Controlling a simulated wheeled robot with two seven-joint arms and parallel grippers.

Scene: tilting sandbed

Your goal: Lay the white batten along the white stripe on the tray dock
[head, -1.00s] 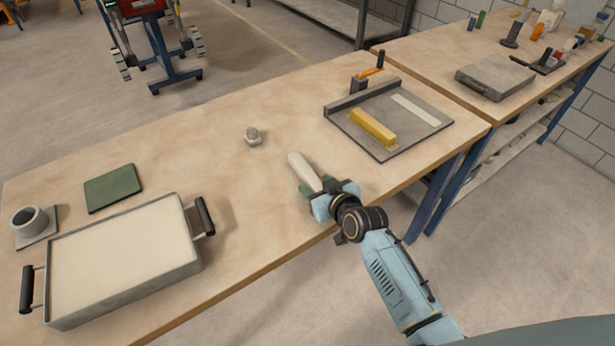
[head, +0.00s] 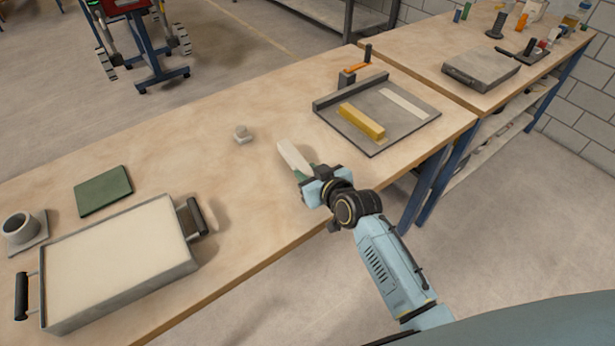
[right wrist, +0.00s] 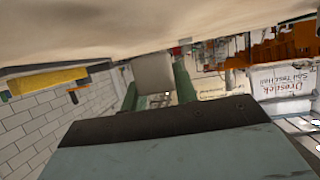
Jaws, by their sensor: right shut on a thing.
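The white batten (head: 293,156) is held in my right gripper (head: 308,172), which is shut on it near the bench's front edge. The batten points away from the gripper toward the back left; whether it touches the bench is hard to tell. In the right wrist view the batten's pale end (right wrist: 154,72) sits between the green fingers. The grey tray dock (head: 376,137) lies to the right on the bench. A white stripe (head: 404,103) runs along its right part, bare. A yellow batten (head: 361,121) lies on the dock left of the stripe. My left gripper is not in view.
A sand-filled tray (head: 196,262) with two handles stands at the front left. An orange-handled clamp (head: 350,73) stands at the dock's back edge.

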